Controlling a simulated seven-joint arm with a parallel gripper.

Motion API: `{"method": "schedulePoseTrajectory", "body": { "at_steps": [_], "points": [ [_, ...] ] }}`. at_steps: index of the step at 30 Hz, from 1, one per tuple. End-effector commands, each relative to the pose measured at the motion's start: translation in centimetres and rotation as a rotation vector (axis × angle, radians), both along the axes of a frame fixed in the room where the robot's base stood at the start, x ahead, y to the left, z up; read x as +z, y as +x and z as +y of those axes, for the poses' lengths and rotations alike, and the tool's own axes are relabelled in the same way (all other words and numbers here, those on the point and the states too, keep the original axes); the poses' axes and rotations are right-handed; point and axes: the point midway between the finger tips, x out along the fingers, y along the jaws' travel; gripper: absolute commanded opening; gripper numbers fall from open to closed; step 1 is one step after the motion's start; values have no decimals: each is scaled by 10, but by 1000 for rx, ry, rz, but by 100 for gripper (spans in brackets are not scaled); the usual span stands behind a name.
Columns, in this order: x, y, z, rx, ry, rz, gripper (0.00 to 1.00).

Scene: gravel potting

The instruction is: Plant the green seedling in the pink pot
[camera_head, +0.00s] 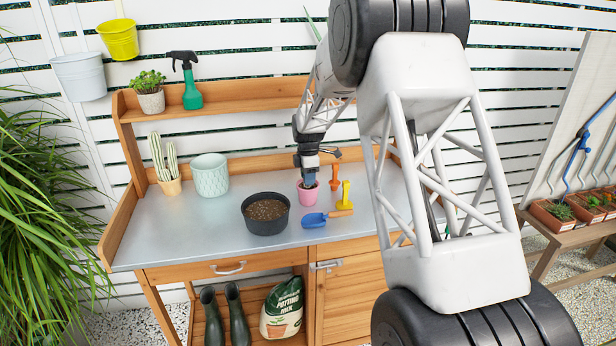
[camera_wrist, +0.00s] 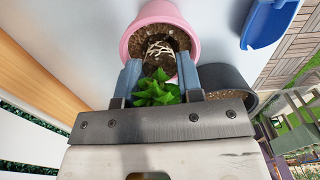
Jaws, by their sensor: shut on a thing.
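The pink pot (camera_head: 308,195) stands upright on the grey bench top, with dark soil inside. It also shows in the wrist view (camera_wrist: 194,35). My gripper (camera_head: 308,176) points down right over the pot. In the wrist view my gripper (camera_wrist: 159,76) is shut on the green seedling (camera_wrist: 154,92), with its leaves between the two fingers. The seedling's brown root ball with white roots (camera_wrist: 160,49) lies across the pot's mouth in that view. I cannot tell how deep it sits or whether it touches the soil. The head view hides the seedling behind my gripper.
A black pot of soil (camera_head: 266,226) stands left of the pink pot. A blue hand trowel (camera_head: 314,220) lies in front, and orange (camera_head: 334,180) and yellow (camera_head: 346,192) tools are to the right. A pale planter (camera_head: 209,176) and cactus (camera_head: 166,165) stand further left.

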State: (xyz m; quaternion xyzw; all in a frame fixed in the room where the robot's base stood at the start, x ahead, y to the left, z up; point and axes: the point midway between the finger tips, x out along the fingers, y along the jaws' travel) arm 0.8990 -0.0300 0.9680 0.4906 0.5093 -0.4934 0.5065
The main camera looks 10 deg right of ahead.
Motion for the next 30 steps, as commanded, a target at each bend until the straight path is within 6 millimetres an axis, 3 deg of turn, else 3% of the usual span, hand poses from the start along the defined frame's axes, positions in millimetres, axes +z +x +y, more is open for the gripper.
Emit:
{"method": "schedulePoseTrajectory", "body": {
  "at_steps": [30],
  "points": [
    [-9,0,0,0,0,0,11]
  ]
}}
